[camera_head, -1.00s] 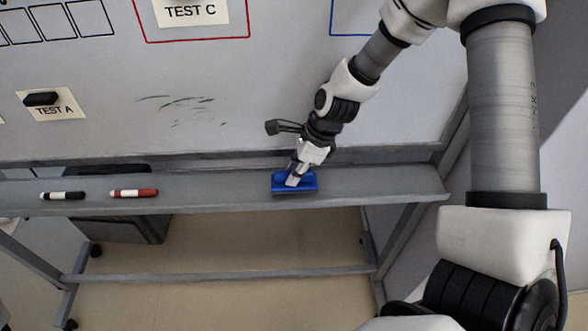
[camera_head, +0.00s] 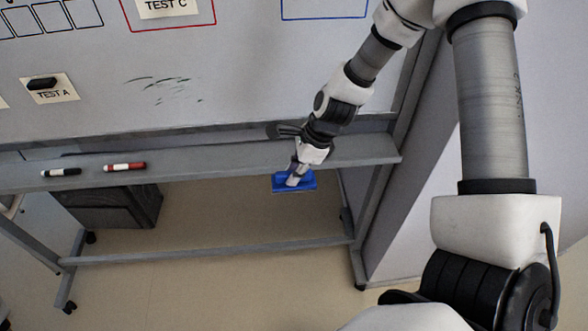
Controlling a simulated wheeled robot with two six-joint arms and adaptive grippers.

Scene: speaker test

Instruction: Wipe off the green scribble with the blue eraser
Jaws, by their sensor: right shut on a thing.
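The blue eraser (camera_head: 306,184) is in my right gripper (camera_head: 295,177), which is shut on it. Eraser and gripper are in front of the whiteboard's tray, over its front edge in the picture. My left gripper is not in view.
The tray (camera_head: 210,160) holds a black marker (camera_head: 61,172) and a red marker (camera_head: 125,166) at left. A black block (camera_head: 41,84) sits on the TEST A label (camera_head: 54,95). A TEST C label (camera_head: 165,7) is at the top. A dark cabinet (camera_head: 110,208) stands below.

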